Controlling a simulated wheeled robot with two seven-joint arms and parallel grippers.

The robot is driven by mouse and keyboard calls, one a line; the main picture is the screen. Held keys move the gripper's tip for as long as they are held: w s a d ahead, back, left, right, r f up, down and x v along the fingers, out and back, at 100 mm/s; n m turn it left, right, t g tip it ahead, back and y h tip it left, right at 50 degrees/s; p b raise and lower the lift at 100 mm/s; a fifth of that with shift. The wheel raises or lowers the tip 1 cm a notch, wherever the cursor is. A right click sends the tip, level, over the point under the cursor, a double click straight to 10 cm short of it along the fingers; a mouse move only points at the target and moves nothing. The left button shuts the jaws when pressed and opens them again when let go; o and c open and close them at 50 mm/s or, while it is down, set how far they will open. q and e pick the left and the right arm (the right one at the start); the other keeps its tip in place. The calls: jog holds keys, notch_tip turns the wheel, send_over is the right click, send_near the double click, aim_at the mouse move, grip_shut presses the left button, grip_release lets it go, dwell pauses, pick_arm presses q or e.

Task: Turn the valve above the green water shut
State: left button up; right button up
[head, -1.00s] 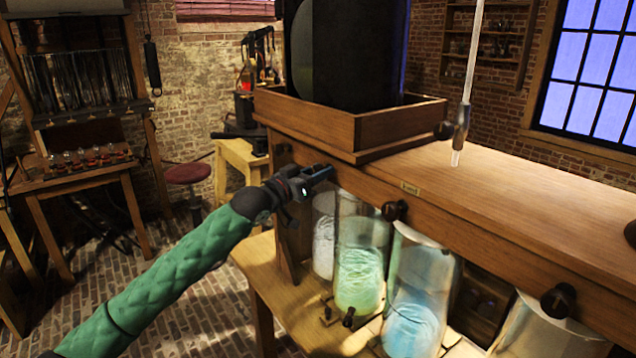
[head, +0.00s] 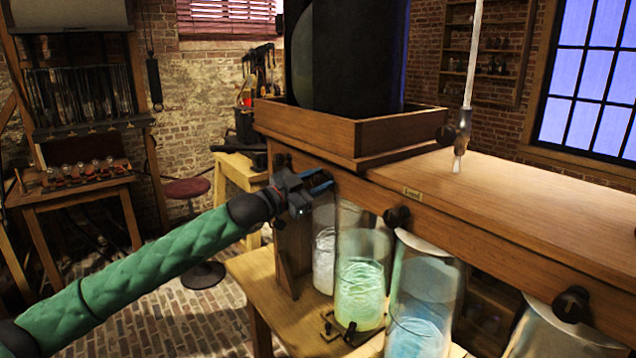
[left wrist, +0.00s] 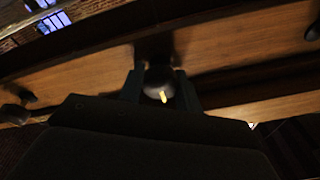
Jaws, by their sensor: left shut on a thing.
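A glass jar with green water (head: 360,285) stands on the lower shelf under the wooden beam. My left gripper (head: 322,183) is at the beam's front face, just above and left of this jar, shut on a dark valve knob. In the left wrist view, the round knob (left wrist: 157,80) with a yellow mark sits between the fingers of the left gripper (left wrist: 160,90). In the head view the gripper hides this knob. My right gripper is not in view.
Another dark valve (head: 397,216) sits above the jar of blue water (head: 420,290), and one (head: 570,303) is further right. A jar of whitish water (head: 324,255) stands left of the green one. A wooden tray (head: 310,128) with a black cylinder is above.

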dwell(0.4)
pick_arm(q)
jog(key=o, duration=0.7)
jog(key=shift+a, duration=0.1)
jog(key=shift+s+a+f, duration=0.1)
jog(key=shift+a+f, duration=0.05)
jog(key=b+v, duration=0.2)
jog(key=v, duration=0.5)
jog(key=shift+b, duration=0.3)
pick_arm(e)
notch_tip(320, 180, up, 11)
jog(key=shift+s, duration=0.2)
pick_arm(q)
jog(key=shift+a, duration=0.1)
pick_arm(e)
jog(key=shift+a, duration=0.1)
